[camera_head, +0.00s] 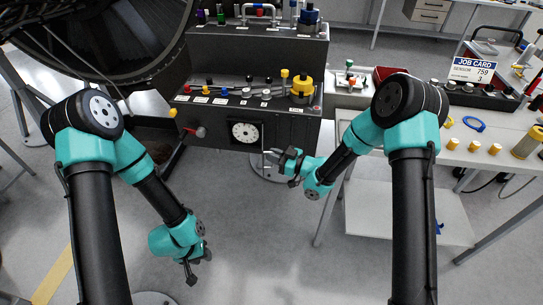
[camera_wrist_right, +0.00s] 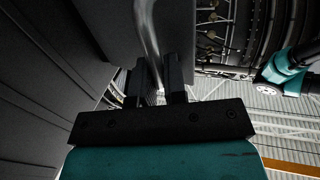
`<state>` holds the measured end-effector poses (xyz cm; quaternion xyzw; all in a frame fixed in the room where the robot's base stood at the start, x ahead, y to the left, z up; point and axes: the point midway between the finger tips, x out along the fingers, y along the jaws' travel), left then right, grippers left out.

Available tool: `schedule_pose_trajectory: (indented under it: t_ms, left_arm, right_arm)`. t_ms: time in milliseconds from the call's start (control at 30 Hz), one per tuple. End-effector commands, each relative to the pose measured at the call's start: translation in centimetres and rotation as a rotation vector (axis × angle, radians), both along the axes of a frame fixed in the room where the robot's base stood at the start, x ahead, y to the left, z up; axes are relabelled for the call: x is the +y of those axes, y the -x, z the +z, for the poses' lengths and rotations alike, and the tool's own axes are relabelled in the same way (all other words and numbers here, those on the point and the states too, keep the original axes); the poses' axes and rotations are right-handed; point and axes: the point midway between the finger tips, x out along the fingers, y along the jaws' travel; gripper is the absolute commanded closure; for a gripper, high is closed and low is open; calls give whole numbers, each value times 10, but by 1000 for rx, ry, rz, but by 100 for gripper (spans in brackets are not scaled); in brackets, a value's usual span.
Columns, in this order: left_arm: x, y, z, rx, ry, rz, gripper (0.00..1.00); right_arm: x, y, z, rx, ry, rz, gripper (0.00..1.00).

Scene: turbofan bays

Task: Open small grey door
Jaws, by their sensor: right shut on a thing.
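My right gripper (camera_head: 272,157) is at the front of the dark grey cabinet (camera_head: 289,132), just right of a round white dial. In the right wrist view, its two black fingers (camera_wrist_right: 160,80) are shut on a curved silver handle (camera_wrist_right: 148,30). The handle runs up beside a grey panel (camera_wrist_right: 95,25), which seems to be the small grey door. The door's outline is not clear in the head view, so I cannot tell how far it stands open. My left gripper (camera_head: 197,268) hangs low over the floor, away from the cabinet; its finger gap is unclear.
A white table (camera_head: 470,160) with loose parts is at right. The floor before the cabinet is clear.

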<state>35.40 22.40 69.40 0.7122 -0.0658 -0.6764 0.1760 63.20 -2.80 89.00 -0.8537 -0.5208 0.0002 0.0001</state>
Motion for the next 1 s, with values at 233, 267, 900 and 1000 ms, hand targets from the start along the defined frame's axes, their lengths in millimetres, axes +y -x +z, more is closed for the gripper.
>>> schedule_pose_trajectory:
  t_ms: [233,267,900,1000]
  left_arm:
    - [0,0,0,0,0,0,63]
    - [0,0,0,0,0,0,63]
    - [0,0,0,0,0,0,63]
    - [0,0,0,0,0,0,63]
  right_arm:
    - [0,-1,1,-3,-1,-2,82]
    - [0,-1,1,-3,-1,-2,79]
    - [-14,6,1,-1,0,-2,63]
    - [-27,13,0,0,0,-3,63]
